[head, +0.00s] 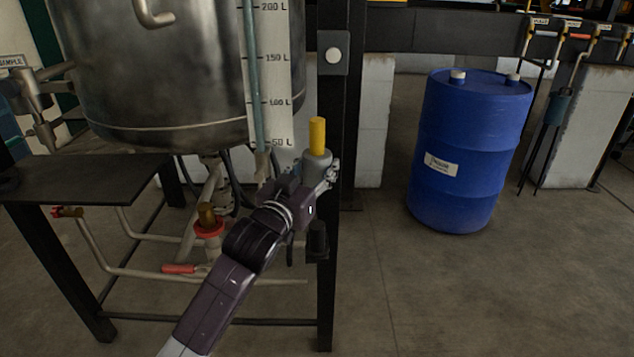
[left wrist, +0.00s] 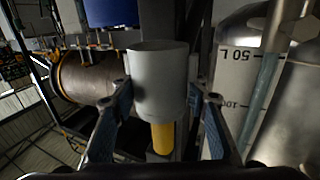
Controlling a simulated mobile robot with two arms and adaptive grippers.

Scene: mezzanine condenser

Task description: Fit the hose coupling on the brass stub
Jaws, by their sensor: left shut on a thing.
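The hose coupling is a grey cylinder (head: 317,163) with a yellow upper part (head: 317,136). My left gripper (head: 320,177) is shut on the grey part and holds it upright in the air. In the left wrist view, which is upside down, the grey cylinder (left wrist: 158,80) sits between the two fingers (left wrist: 162,112), with the yellow part (left wrist: 162,138) below it in the picture. The brass stub (head: 206,213) stands up from a red collar (head: 209,230) under the tank, left of the gripper and apart from the coupling. My right gripper is in neither view.
A steel tank (head: 165,75) with a litre scale (head: 277,90) hangs above the stub. A dark post (head: 338,250) stands close beside the held coupling. A dark shelf (head: 80,185) is left, and a blue drum (head: 468,150) is right. Floor between post and drum is clear.

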